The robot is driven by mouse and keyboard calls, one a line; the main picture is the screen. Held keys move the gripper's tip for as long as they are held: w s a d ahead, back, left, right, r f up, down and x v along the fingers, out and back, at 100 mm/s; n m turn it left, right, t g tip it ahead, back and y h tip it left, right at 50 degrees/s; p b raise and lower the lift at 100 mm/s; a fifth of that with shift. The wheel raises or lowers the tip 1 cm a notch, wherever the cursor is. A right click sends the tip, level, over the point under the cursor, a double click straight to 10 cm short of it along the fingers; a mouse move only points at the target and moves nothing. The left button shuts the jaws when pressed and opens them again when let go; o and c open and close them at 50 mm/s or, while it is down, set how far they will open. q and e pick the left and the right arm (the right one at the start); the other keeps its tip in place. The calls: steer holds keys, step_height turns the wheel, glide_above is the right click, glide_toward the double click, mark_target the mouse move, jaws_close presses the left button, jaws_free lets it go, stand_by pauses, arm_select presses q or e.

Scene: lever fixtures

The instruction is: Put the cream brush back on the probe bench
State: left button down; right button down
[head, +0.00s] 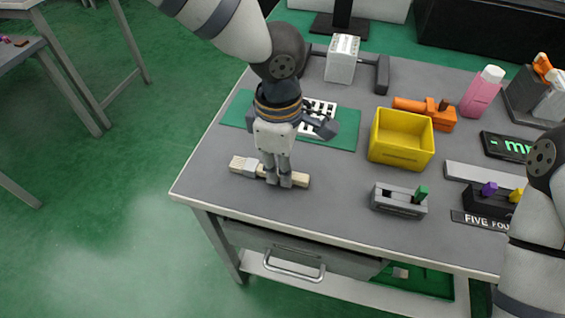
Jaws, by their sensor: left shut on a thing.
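The cream brush (244,166) lies level at the front left of the grey bench (330,212), on its top or just above it; I cannot tell which. Its pale head points left and its wooden handle shows to the right of the fingers. My left gripper (278,178) points down and is shut on the middle of the brush, hiding that part. I see no label saying whether this is the probe bench. My right arm shows at the right edge, but its gripper is out of view.
A yellow bin (402,138) stands right of the left gripper, with a grey lever fixture (399,200) in front. Behind are a green mat (346,135), a white block fixture (342,60), an orange tool (425,112) and a pink bottle (481,92). Bare bench lies between brush and lever fixture.

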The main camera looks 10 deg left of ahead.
arm_select(q)
steer(key=shift+r, duration=0.15)
steer(key=c, duration=1.5)
jaws_free()
steer(key=shift+c, duration=0.2)
